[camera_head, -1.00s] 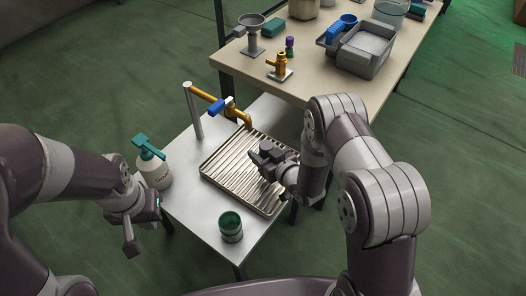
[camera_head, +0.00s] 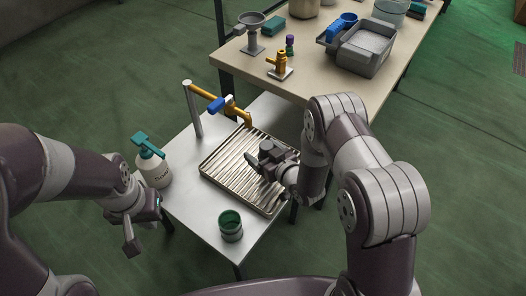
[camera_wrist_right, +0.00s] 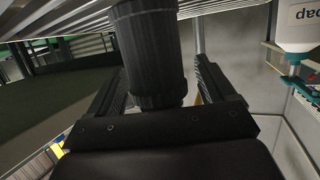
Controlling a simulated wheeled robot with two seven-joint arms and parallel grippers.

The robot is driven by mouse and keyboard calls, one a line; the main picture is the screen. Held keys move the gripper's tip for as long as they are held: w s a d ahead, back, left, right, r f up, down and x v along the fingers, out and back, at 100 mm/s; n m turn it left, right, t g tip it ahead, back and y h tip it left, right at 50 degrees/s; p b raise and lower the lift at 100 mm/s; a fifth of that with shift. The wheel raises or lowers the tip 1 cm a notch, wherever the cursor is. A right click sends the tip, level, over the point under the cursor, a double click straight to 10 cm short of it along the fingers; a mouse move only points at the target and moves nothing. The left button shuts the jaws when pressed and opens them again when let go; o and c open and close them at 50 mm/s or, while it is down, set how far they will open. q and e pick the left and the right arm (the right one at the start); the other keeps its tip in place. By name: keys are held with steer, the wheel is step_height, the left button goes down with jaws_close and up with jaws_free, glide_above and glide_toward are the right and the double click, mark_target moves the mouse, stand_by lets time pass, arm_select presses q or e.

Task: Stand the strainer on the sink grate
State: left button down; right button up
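A dark grey ribbed cylinder, which I take as the strainer (camera_wrist_right: 148,55), stands between the fingers of my right gripper in the right wrist view. Its far end runs out of that view at the grate side. The sink grate (camera_head: 226,164) is a ribbed metal tray on the white table; its bars also show in the right wrist view (camera_wrist_right: 75,20). My right gripper (camera_head: 262,163) is low over the grate. Its fingers look spread, with a gap beside the cylinder. Whether the cylinder's base touches the grate is hidden. My left gripper (camera_head: 143,222) is open and empty near the table's left edge.
A soap bottle (camera_head: 154,170) stands at the table's left edge and a green cup (camera_head: 231,226) at the front. A yellow tap (camera_head: 236,112) with a blue handle reaches over the grate's back. A beige bench (camera_head: 310,75) behind holds a grey bin (camera_head: 366,58) and other items.

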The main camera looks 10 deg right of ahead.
steer(key=shift+s, duration=0.1)
stand_by(0.4)
steer(key=shift+p+v, duration=2.05)
steer(key=shift+v, duration=1.9)
steer(key=shift+s+d+r, duration=0.15)
steer(key=shift+s+d, duration=0.05)
steer(key=shift+s, duration=0.1)
steer(key=p+v, duration=0.3)
steer(key=v, duration=0.9)
steer(key=shift+a, duration=0.1)
